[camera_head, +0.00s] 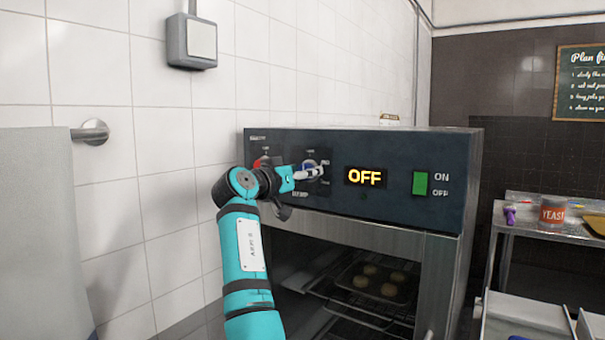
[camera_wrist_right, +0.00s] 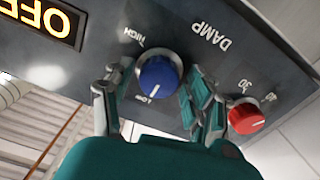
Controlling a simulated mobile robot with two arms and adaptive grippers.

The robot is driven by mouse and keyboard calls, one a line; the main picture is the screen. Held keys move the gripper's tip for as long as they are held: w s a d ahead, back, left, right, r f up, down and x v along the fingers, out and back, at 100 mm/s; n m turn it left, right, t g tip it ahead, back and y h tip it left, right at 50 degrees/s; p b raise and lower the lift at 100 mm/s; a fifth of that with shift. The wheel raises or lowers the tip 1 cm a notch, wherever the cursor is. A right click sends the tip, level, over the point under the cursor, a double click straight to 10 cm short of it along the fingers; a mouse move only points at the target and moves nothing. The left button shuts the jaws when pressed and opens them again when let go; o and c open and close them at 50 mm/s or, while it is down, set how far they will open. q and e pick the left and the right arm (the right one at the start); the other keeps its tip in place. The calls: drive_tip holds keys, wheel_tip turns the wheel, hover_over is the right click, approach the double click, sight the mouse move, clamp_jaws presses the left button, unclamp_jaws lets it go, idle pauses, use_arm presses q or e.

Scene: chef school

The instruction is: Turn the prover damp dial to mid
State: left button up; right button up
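In the head view the dial (camera_head: 307,164) is partly covered by my right gripper (camera_head: 312,171). The fingers of my right gripper (camera_wrist_right: 160,95) stand open on either side of the dial, with small gaps showing beside it. My left gripper is not in view.
A red dial (camera_wrist_right: 246,117) sits beside the damp dial. The prover (camera_head: 400,145) shows OFF on its display (camera_head: 365,177) and has a green switch (camera_head: 420,184). Below, a tray of buns (camera_head: 352,282) is inside. A metal table (camera_head: 520,226) with a yeast tin (camera_head: 552,210) stands right.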

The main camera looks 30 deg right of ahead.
drive_tip(key=c, duration=0.9)
drive_tip(key=shift+m, duration=0.3)
drive_tip(key=m+b, duration=0.3)
drive_tip(key=m, duration=0.8)
